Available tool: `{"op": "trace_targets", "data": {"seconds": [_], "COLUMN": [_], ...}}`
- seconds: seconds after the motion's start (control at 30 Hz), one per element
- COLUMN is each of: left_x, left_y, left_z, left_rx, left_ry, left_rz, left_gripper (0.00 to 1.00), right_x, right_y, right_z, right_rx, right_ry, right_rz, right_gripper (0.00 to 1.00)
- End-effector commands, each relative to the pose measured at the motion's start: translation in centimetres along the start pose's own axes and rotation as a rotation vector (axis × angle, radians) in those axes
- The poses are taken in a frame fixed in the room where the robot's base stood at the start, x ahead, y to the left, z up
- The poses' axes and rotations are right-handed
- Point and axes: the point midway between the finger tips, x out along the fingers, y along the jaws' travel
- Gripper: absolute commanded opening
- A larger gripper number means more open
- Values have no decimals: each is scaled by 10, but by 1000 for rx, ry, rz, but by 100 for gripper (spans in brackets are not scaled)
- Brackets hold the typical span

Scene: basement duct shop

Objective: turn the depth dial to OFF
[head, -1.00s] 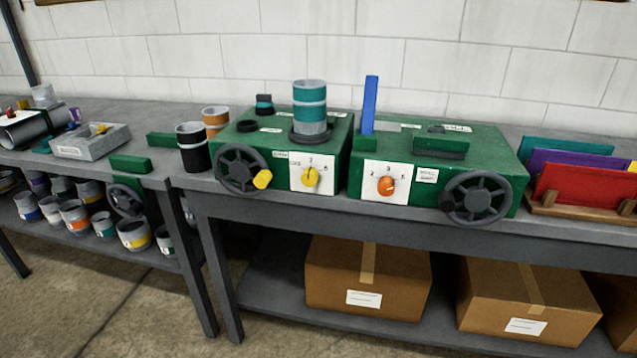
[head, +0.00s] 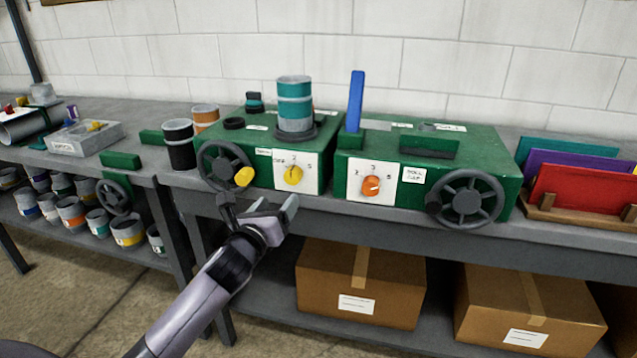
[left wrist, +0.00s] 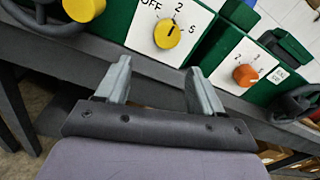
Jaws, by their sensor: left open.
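The yellow dial (head: 293,175) sits on a white plate on the front of the left green machine (head: 262,145). The plate carries OFF at left, a 2 at top and another number at right. The yellow dial (left wrist: 167,34) shows large in the left wrist view; its dark mark points roughly toward the 2. I cannot read a label naming it the depth dial. My left gripper (head: 258,208) is open and empty, below and in front of this dial, apart from it. In the left wrist view its fingers (left wrist: 160,78) point up toward the plate. My right gripper is not in view.
A handwheel (head: 224,163) with a yellow knob (head: 244,177) is left of the plate. The right machine has an orange dial (head: 371,186) and another handwheel (head: 467,196). A banded cylinder (head: 295,100) stands on the left machine. The bench edge runs under both machines.

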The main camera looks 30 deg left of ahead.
Motion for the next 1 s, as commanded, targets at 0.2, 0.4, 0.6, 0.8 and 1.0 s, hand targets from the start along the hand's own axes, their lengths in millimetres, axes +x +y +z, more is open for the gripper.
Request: {"op": "trace_targets", "data": {"seconds": [0.2,0.4,0.6,0.8,1.0], "left_x": [10,28,53,71,78], "left_y": [3,3,2,3,3], "left_z": [18,19,20,20,20], "left_rx": [125,122,120,121,120], "left_ry": [-36,-36,-36,-35,-35], "left_rz": [13,13,12,11,11], "left_gripper": [67,67,67,67,67], "right_x": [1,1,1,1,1], "right_y": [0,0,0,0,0], "right_z": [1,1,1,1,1], "right_rx": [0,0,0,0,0], "right_ry": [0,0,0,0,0], "right_rz": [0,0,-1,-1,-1], "right_gripper": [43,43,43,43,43]}}
